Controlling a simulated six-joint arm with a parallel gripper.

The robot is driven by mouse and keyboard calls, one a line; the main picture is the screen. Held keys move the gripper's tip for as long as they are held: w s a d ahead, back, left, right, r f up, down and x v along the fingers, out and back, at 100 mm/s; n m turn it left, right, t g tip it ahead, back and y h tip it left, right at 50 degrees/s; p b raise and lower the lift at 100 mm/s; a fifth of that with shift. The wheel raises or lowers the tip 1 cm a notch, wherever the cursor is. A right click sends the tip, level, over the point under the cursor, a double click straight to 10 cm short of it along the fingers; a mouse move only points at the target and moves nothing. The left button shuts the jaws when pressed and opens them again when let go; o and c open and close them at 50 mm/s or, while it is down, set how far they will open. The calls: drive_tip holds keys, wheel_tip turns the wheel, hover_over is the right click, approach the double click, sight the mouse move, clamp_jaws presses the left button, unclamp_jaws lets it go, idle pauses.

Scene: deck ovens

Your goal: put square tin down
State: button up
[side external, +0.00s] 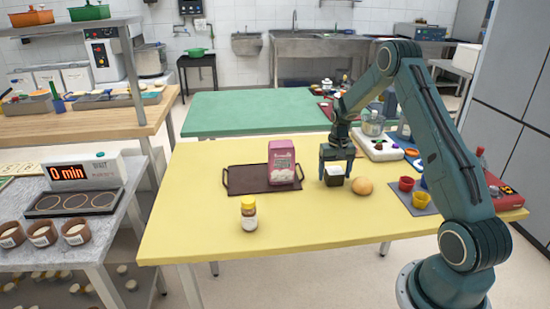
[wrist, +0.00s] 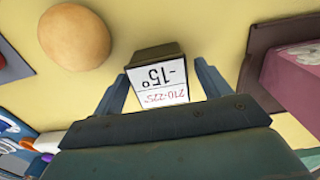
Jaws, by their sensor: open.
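The square tin (side external: 334,180) is a small dark box with a white top. It stands upright on the yellow table (side external: 200,220), just left of a round bun. In the wrist view the tin (wrist: 154,54) shows a white label with upside-down print reading "-15°". My gripper (side external: 336,172) points down over the tin. In the wrist view its two fingers are on either side of the tin, apart, with a visible gap on each side. The gripper is open. The tin's underside is hidden.
The bun (side external: 363,186) sits close on the right. A dark tray (side external: 240,181) bearing a pink carton (side external: 282,152) lies to the left. A yellow-lidded jar (side external: 249,215) stands in front. Red cups (side external: 406,184) and a yellow cup (side external: 420,198) are at right. The front middle is clear.

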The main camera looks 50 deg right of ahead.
sight(335, 171)
wheel_tip(335, 171, up, 12)
idle(0.6)
drive_tip(key=shift+r, duration=0.1)
idle(0.4)
